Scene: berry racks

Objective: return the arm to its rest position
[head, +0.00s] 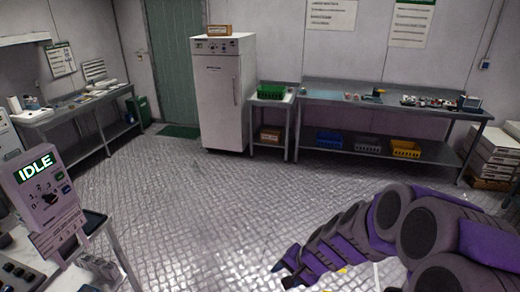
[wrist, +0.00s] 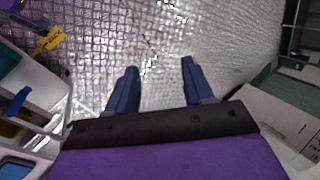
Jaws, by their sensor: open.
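My purple and black arm reaches in from the right edge of the head view, low over the floor. My gripper (head: 290,272) is at its left end in the head view. In the wrist view my gripper (wrist: 158,82) shows two blue fingers held apart, with only the patterned metal floor (wrist: 160,35) between and beyond them. The gripper is open and empty. It touches nothing that I can see.
A control panel reading IDLE (head: 38,185) stands on a bench at the left. A white cabinet (head: 218,100) and a long steel table (head: 385,100) stand along the back wall. Boxes (head: 492,155) are stacked at the right. The middle floor (head: 215,200) is clear.

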